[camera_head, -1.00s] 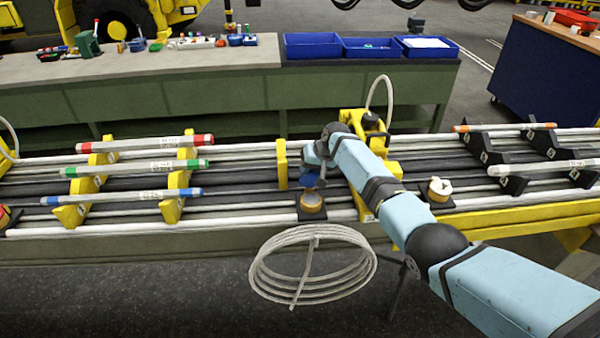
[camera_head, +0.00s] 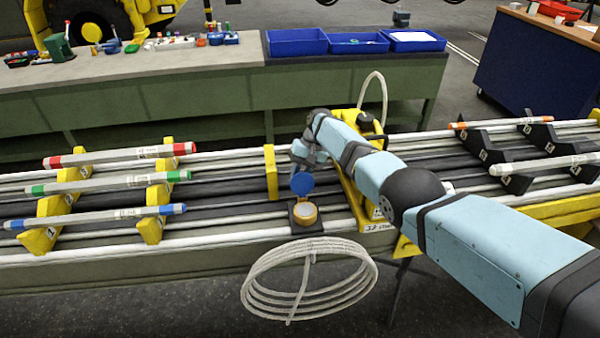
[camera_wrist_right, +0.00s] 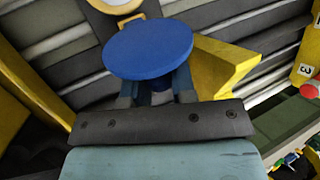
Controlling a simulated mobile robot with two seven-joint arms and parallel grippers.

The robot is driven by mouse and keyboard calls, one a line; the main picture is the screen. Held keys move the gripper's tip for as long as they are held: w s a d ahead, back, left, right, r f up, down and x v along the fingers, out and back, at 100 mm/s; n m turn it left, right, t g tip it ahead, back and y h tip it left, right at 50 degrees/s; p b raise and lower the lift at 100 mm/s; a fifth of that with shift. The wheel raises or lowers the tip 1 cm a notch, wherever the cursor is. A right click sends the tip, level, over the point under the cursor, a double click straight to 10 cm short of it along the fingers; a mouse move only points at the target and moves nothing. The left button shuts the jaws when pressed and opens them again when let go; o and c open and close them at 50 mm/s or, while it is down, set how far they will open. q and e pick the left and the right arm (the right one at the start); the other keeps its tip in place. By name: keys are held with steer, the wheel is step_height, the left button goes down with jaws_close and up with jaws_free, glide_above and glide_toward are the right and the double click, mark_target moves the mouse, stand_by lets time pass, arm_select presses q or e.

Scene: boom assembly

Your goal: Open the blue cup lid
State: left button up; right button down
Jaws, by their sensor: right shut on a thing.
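The blue cup lid (camera_head: 302,184) is a round disc, raised and tilted up behind the orange-yellow cup (camera_head: 304,212). The cup sits on a small dark base on the rack's front edge, and its round top shows uncovered. My right gripper (camera_head: 302,164) is behind the lid, which partly hides its fingertips. In the right wrist view, the lid (camera_wrist_right: 150,48) covers most of the fingers (camera_wrist_right: 158,90), which are shut on its underside. Part of the cup's pale rim (camera_wrist_right: 115,5) shows at the top edge there. My left gripper is not in view.
A yellow bracket (camera_head: 271,172) stands left of the gripper, and a yellow stand (camera_head: 362,205) is close on the right. A white hose coil (camera_head: 310,282) hangs in front. Colour-tipped rods (camera_head: 120,155) lie on yellow holders at left. Blue bins (camera_head: 297,42) stand on the far bench.

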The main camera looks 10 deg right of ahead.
stand_by(0.3)
steer(key=c, duration=1)
jaws_free()
steer(key=shift+f, duration=0.1)
steer(key=shift+w+r, duration=0.1)
steer(key=shift+r, duration=0.1)
steer(key=b+v, duration=0.1)
steer(key=v, duration=1.2)
steer(key=shift+d+r, duration=0.1)
steer(key=shift+r, duration=0.1)
steer(key=shift+f, duration=0.1)
